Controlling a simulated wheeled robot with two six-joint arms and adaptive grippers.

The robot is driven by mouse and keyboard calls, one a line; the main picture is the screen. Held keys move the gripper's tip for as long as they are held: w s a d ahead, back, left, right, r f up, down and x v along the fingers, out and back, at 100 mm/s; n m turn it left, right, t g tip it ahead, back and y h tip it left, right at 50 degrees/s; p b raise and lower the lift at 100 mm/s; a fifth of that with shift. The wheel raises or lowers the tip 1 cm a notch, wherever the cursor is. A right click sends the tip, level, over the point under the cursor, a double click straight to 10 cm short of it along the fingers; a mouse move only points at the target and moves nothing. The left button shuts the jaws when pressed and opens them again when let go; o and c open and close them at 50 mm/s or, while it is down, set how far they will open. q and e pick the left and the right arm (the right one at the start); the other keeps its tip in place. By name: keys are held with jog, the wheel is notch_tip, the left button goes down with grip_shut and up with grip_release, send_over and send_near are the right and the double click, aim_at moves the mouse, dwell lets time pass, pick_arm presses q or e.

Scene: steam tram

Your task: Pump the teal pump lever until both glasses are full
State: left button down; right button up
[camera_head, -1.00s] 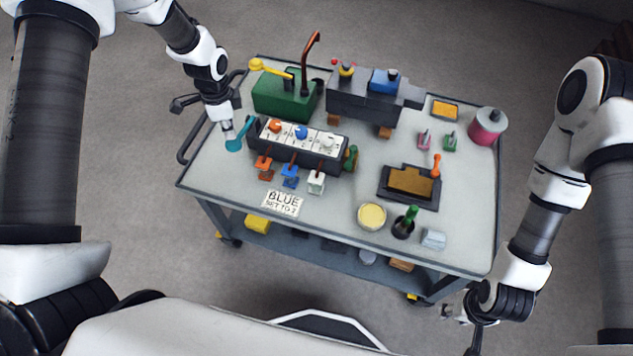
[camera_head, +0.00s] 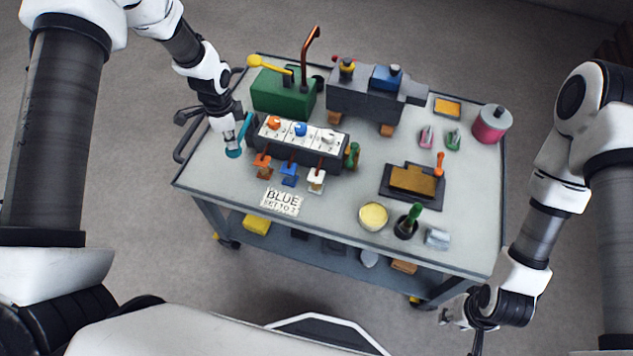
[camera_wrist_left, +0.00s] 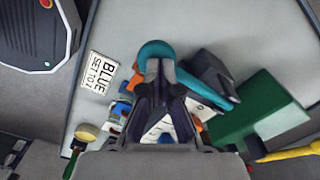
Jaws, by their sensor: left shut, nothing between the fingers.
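The teal pump lever (camera_head: 246,126) is at the left end of a dark box with three dials (camera_head: 300,140). In the left wrist view its rounded teal end (camera_wrist_left: 155,52) lies at my fingertips, and its shaft runs right toward the box. My left gripper (camera_head: 232,148) is shut with nothing between its fingers, at the lever's outer end. I cannot tell whether it touches it. My right gripper (camera_head: 462,314) is off the cart's front right corner, and its jaw state is unclear. I cannot make out the two glasses for certain.
Orange, blue and white taps (camera_head: 289,175) line the box's front, by a sign (camera_head: 281,201) reading BLUE SET TO 2. A green box (camera_head: 283,92) with a yellow lever (camera_head: 268,66) and a toy-like grey engine (camera_head: 360,98) stand behind. The cart's front left is clear.

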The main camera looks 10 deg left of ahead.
pick_arm(q)
jog(key=shift+f, duration=0.35)
notch_tip(320, 180, up, 5)
jog(key=p, duration=0.3)
jog(key=shift+f+p, duration=0.2)
jog(key=shift+p, duration=0.1)
jog(key=shift+f, duration=0.1)
jog(key=shift+f+b, duration=1.55)
jog(key=shift+f, duration=0.7)
notch_tip(320, 180, up, 5)
jog(key=p, duration=0.4)
jog(key=shift+f, duration=0.25)
